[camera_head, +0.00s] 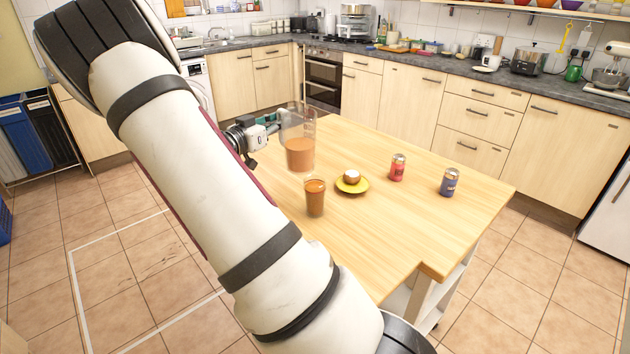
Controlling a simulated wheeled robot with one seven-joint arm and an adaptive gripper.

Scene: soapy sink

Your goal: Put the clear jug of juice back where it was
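The clear jug (300,154) stands out near the table's left side, about half filled with orange-brown juice, and looks upright. My gripper (276,123) is at the jug's left side, at its upper part, and appears shut on it. The fingertips are small and partly hidden, and I cannot tell if the jug's base touches the table. A glass (315,199) of similar orange-brown juice stands on the wooden table (400,235), just in front of the jug.
A yellow saucer (364,187) with a small white-topped item (351,176) is right of the glass. A red can (397,168) and a blue can (449,182) stand farther right. The table's back and front right are clear. Counters line the walls.

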